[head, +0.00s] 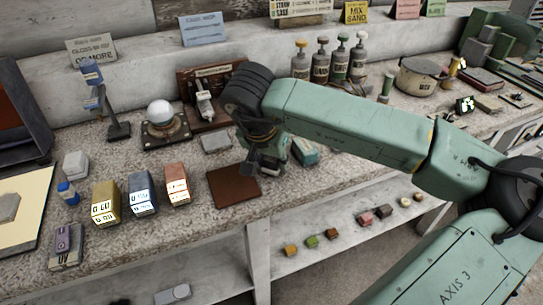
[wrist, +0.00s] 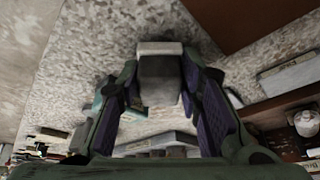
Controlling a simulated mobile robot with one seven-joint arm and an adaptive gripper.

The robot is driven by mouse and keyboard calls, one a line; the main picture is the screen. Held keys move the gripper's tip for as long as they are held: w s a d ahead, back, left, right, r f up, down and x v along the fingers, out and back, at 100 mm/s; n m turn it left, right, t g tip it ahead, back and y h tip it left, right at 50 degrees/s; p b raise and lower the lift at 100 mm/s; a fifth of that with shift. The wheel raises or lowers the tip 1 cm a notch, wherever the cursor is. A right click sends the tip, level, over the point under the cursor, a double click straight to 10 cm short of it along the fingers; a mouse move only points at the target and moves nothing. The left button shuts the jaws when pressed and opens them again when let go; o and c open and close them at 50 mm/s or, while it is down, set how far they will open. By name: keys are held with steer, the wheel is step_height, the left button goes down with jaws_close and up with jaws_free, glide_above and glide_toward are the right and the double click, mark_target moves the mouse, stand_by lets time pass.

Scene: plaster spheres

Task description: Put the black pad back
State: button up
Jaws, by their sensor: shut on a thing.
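My gripper (head: 262,163) is low over the bench, just right of the brown mat, and partly hidden by my arm in the head view. In the wrist view my gripper (wrist: 160,100) has its purple-lined fingers shut on a grey block (wrist: 160,68) with a paler end. I cannot tell for certain whether this block is the black pad. The brown square mat (head: 233,186) lies bare on the bench; it also shows at the upper right of the wrist view (wrist: 235,18). A teal block (head: 304,151) stands close to the right of my gripper.
A pale grey slab (head: 215,142) lies behind the mat. A white sphere on a dark base (head: 160,113) and yellow, blue and red boxes (head: 142,195) stand to the left. Several bottles (head: 320,65) and a pot (head: 417,77) stand behind my arm. Small blocks lie on the lower shelf (head: 350,225).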

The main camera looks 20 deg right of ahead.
steer(key=shift+f, duration=0.45)
steer(key=shift+f+b, duration=0.2)
steer(key=shift+b, duration=0.1)
steer(key=o, duration=1)
steer(key=shift+r, duration=0.1)
steer(key=shift+o, duration=0.2)
steer(key=shift+r, duration=0.1)
steer(key=shift+a+r+p, duration=0.1)
steer(key=shift+r+p, duration=0.1)
steer(key=shift+p, duration=0.15)
steer(key=b+v, duration=0.2)
steer(key=v, duration=0.9)
steer(key=shift+s+r, duration=0.2)
steer(key=shift+r, duration=0.1)
steer(key=shift+a, duration=0.1)
